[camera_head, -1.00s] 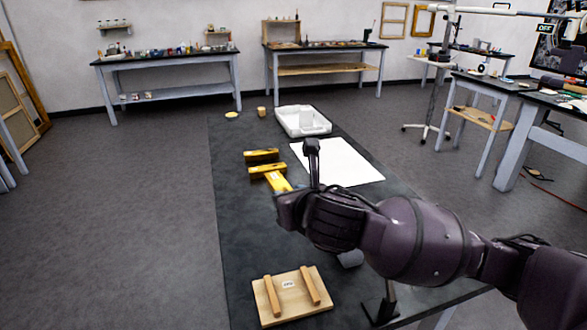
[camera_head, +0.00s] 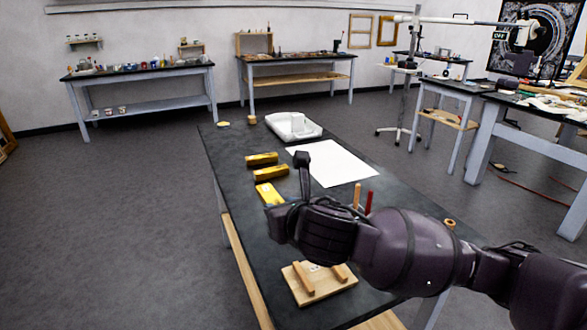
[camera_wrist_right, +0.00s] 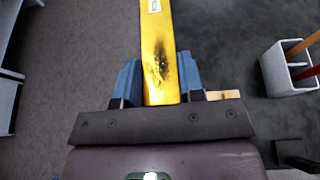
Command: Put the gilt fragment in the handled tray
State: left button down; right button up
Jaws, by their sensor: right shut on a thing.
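My right gripper (camera_wrist_right: 160,82) is shut on a gilt fragment (camera_wrist_right: 160,45), a gold bar with a dark worn patch and a small white label. In the head view the held fragment (camera_head: 268,192) sticks out beyond my right gripper (camera_head: 277,207), over the dark table; its height above it is hard to judge. Two more gilt bars, one (camera_head: 262,159) and another (camera_head: 270,174), lie farther back on the table. The handled tray (camera_head: 312,131) is white and stands at the table's far end, apart from the fragment. My left gripper is not in view.
A white sheet (camera_head: 335,165) lies between the bars and the table's right edge. A wooden board with two rails (camera_head: 320,288) lies near the front. A grey holder (camera_wrist_right: 285,75) with coloured handles is to the right. Small round items stand left of the tray.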

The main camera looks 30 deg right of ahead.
aim_at(285, 124)
jog(key=j+z, duration=0.15)
jog(key=j, duration=0.6)
jog(key=i+j+z, duration=0.1)
jog(key=j, duration=0.25)
jog(key=i+j+z, duration=0.45)
jog(key=i+j, duration=0.45)
